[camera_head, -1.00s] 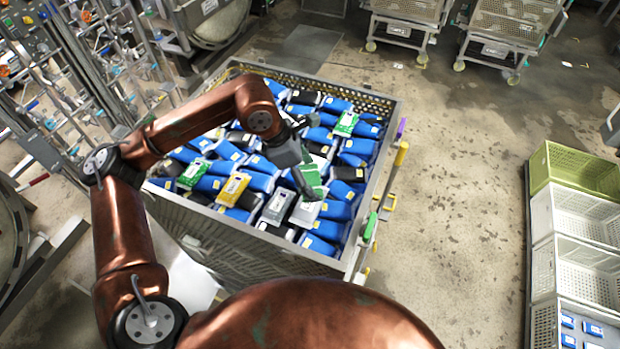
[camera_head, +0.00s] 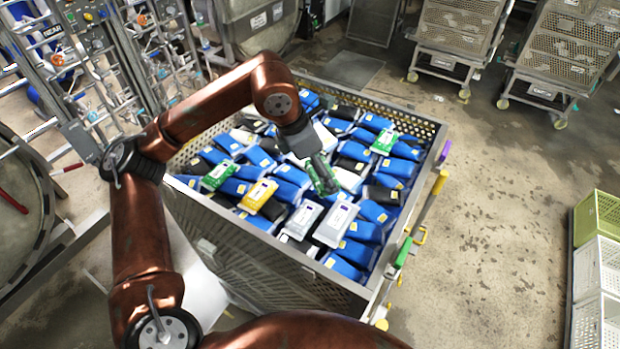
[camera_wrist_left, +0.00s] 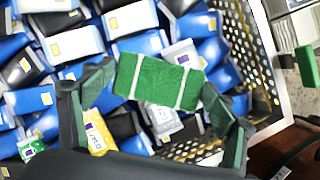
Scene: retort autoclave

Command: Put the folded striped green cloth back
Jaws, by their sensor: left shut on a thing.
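The folded green cloth with white stripes (camera_wrist_left: 158,82) is between the fingers of my left gripper (camera_wrist_left: 155,98) in the left wrist view. The gripper is shut on it. In the head view the cloth (camera_head: 325,178) is a small green patch at the tip of my left gripper (camera_head: 318,172), partly hidden by the fingers. The gripper and cloth are over the middle of a metal crate (camera_head: 418,215) full of pouches. I cannot tell how high above the pouches the cloth is. My right gripper is not in view.
The crate holds many blue, black and silver pouches, a yellow pouch (camera_head: 258,195) and green packs (camera_head: 219,175). A green handle (camera_head: 403,252) and a yellow handle (camera_head: 440,182) stick out on its right side. Stacked baskets (camera_head: 598,270) stand far right. Floor between them is clear.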

